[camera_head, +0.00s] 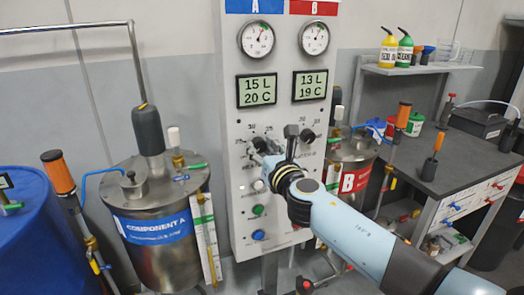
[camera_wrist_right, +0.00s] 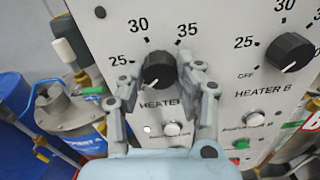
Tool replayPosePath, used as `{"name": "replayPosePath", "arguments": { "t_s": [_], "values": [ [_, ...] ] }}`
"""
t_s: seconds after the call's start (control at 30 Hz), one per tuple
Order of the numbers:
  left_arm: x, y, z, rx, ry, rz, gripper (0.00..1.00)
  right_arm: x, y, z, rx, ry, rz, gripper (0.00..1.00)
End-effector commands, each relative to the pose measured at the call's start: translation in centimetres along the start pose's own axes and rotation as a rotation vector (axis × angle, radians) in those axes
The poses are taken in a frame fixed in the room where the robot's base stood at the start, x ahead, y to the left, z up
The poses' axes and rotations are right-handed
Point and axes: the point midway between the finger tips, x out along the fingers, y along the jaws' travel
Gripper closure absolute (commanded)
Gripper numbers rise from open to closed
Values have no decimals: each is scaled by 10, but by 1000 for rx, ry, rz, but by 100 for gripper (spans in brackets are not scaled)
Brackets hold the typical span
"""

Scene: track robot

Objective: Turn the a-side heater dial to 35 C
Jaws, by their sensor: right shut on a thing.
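The a-side heater dial (camera_wrist_right: 158,68) is a black round knob on the grey panel, with 25, 30 and 35 printed around it. In the head view the dial (camera_head: 259,144) is partly covered by my right gripper (camera_head: 266,156). In the right wrist view my right gripper (camera_wrist_right: 157,74) has one finger on each side of the dial and is shut on it. The A display (camera_head: 257,90) reads 15 L and 20 C. My left gripper is not in view.
The heater B dial (camera_wrist_right: 289,52) is close on the right. Below the dials are several push buttons, including a green one (camera_head: 257,210). The Component A tank (camera_head: 150,250) and a blue drum (camera_head: 30,235) stand left; a dark workbench (camera_head: 450,160) stands right.

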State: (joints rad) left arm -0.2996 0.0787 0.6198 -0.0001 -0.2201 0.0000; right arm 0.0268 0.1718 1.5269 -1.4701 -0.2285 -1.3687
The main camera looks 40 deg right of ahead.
Motion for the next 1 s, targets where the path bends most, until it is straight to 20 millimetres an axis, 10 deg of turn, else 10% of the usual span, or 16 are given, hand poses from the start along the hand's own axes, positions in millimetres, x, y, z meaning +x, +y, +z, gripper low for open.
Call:
{"name": "replayPosePath", "arguments": {
  "t_s": [1.0],
  "values": [
    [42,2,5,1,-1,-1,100,0,0,-2,940,0,0,98]
  ]
}}
